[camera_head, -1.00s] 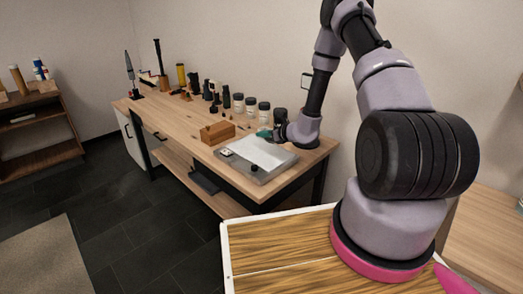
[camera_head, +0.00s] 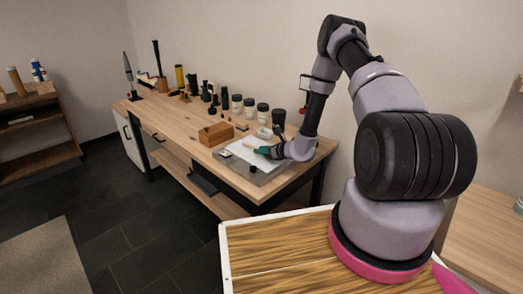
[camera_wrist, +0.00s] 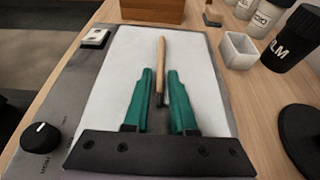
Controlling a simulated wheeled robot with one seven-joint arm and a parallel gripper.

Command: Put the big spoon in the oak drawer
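My gripper (camera_head: 262,151) is over the grey device with a white top, at the bench's near end. In the wrist view its green fingers (camera_wrist: 159,85) stand close on either side of a slim wooden-handled tool (camera_wrist: 161,62), which looks held. One end of the tool is dark, between the fingers; the wooden end points away from me. No spoon bowl is clear, so I cannot confirm it is the big spoon. A small orange-brown wooden box (camera_head: 217,134), perhaps the oak drawer, stands beyond the device; its lower part shows at the wrist view's top (camera_wrist: 152,10).
The grey device (camera_wrist: 48,100) has a black knob (camera_wrist: 40,139). A white square cup (camera_wrist: 238,50) and a black labelled jar (camera_wrist: 291,42) stand at its right. Several jars (camera_head: 250,105) line the wall. Bare bench top (camera_head: 165,112) lies left of the box.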

